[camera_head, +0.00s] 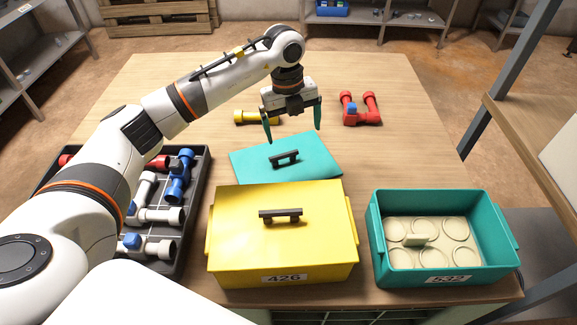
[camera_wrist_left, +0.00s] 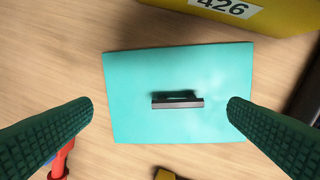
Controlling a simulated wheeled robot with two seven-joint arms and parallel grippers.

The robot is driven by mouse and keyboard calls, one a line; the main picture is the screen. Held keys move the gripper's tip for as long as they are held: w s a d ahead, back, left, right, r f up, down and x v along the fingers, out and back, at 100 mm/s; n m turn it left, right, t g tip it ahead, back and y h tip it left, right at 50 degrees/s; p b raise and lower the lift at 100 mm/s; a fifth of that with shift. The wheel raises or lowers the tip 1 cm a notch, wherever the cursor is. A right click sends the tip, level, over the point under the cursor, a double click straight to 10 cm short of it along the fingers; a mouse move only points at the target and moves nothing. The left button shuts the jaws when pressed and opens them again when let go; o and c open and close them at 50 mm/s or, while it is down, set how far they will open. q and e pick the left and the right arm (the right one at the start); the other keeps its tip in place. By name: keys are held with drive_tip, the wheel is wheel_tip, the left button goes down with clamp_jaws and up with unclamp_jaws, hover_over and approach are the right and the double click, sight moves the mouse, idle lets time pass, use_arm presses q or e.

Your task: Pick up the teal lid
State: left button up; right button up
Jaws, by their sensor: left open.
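The teal lid (camera_head: 250,165) lies flat on the table behind the yellow box, with a dark bar handle (camera_head: 284,158) on top. In the left wrist view the lid (camera_wrist_left: 140,85) is near the middle and its handle (camera_wrist_left: 178,101) lies between the fingers. My left gripper (camera_head: 293,133) is open and empty, pointing down above the lid's far edge. In the left wrist view its two green fingers (camera_wrist_left: 160,110) are wide apart, on either side of the handle and not touching it. My right gripper is not in view.
A yellow box (camera_head: 240,255) with a closed lid stands in front of the teal lid. An open teal box (camera_head: 390,267) is at the right. A dark tray (camera_head: 193,205) of pipe parts is at the left. Red (camera_head: 361,110) and yellow (camera_head: 245,117) fittings lie behind.

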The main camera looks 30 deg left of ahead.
use_arm(q)
drive_tip(key=a+y, duration=0.1)
drive_tip(key=a, duration=0.1)
hover_over(284, 154)
drive_tip(key=shift+n, duration=0.3)
wheel_tip(284, 154, down, 6)
drive_tip(key=shift+s+r, duration=0.1)
drive_tip(key=shift+r, duration=0.15)
drive_tip(key=shift+f, duration=2.95)
drive_tip(key=c, duration=1)
drive_tip(key=shift+w, duration=0.2)
drive_tip(key=shift+c, duration=0.5)
drive_tip(key=shift+r, duration=0.2)
